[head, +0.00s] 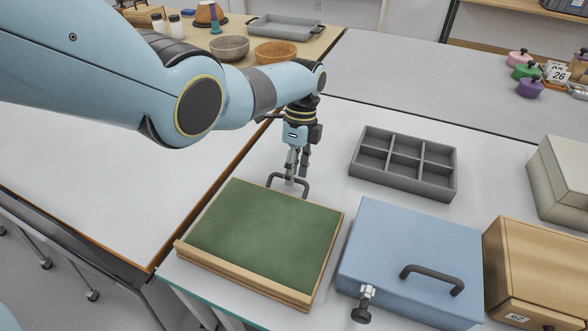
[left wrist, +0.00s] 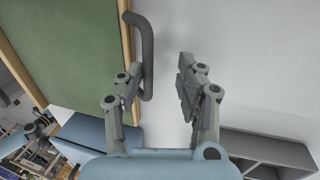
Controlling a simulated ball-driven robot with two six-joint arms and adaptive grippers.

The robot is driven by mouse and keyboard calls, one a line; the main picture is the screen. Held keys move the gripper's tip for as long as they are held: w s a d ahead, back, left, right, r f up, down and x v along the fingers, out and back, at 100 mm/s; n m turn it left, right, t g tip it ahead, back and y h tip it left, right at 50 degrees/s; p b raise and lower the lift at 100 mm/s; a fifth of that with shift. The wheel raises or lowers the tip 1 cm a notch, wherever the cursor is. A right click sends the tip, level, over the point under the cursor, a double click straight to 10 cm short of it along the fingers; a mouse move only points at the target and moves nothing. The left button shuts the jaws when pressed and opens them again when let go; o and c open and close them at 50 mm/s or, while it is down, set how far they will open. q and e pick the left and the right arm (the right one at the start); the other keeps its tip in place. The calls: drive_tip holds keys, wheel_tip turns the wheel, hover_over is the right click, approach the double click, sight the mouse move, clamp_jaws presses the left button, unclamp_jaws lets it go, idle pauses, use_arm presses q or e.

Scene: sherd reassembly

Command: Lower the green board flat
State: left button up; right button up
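The green board (head: 265,228) has a wooden frame and a thick wooden ledge along its near side. It lies low on the white table; I cannot tell whether it is fully flat. A dark grey bar handle (head: 288,181) stands out from its far edge. My left gripper (head: 297,168) points down at this handle. In the left wrist view the gripper (left wrist: 157,90) has its fingers apart, with the handle (left wrist: 146,55) close beside the left finger and a clear gap to the right finger. The green board (left wrist: 75,45) fills the upper left there. My right gripper is not in view.
A blue case (head: 410,255) with a dark handle stands close right of the board. A grey divided tray (head: 405,162) lies behind it. A wooden box (head: 535,270) and a beige box (head: 562,175) are farther right. White table is free behind the board.

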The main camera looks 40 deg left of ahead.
use_arm(q)
drive_tip(key=shift+s+r, duration=0.1)
drive_tip(key=v, duration=1.2)
drive_tip(key=shift+s, duration=0.2)
